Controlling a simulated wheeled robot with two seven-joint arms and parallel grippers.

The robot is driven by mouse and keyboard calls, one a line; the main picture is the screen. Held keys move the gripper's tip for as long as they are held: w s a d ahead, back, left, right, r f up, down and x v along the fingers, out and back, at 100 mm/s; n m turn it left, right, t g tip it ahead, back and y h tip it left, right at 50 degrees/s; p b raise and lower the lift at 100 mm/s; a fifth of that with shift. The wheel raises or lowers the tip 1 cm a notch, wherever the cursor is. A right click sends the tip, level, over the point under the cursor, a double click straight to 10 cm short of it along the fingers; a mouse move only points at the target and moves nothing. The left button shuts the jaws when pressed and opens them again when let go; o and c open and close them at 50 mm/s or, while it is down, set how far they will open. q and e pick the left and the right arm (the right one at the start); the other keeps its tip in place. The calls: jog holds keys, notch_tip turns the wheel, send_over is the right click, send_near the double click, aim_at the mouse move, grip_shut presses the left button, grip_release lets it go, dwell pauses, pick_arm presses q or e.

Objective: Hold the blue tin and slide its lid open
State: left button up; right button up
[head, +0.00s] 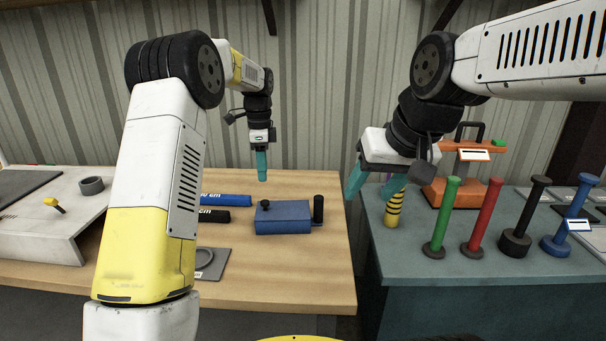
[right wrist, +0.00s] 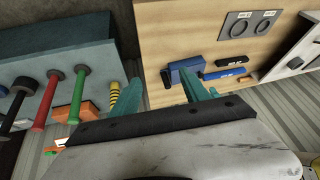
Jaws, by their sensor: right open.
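The blue tin (head: 283,219) lies on the wooden table, with a small dark knob (head: 265,204) on its top near the left end. A black upright cylinder (head: 318,209) is at its right end; I cannot tell if it is attached. My left gripper (head: 262,176) hangs pointing down above and behind the tin, apart from it; its fingers overlap, so their gap is hidden. My right gripper (head: 372,188) is open and empty, right of the tin and above the gap between the tables. In the right wrist view the tin (right wrist: 186,66) shows beyond the fingers (right wrist: 163,92), partly covered.
Blue (head: 226,200) and black (head: 214,215) labelled bars lie left of the tin. The teal table (head: 450,290) at right holds several coloured posts, a yellow-black striped post (head: 393,212) and an orange stand (head: 455,190).

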jog(key=w+a+g, duration=0.1)
jog(key=w+g, duration=0.1)
jog(key=w, duration=0.9)
jog(key=n+g+h, duration=0.1)
jog(key=g+h, duration=0.1)
jog(key=g, duration=0.1)
send_over(319, 197)
notch_tip(319, 197, down, 14)
jog(key=shift+r, duration=0.15)
notch_tip(319, 197, down, 8)
jog(key=shift+w+f, duration=0.1)
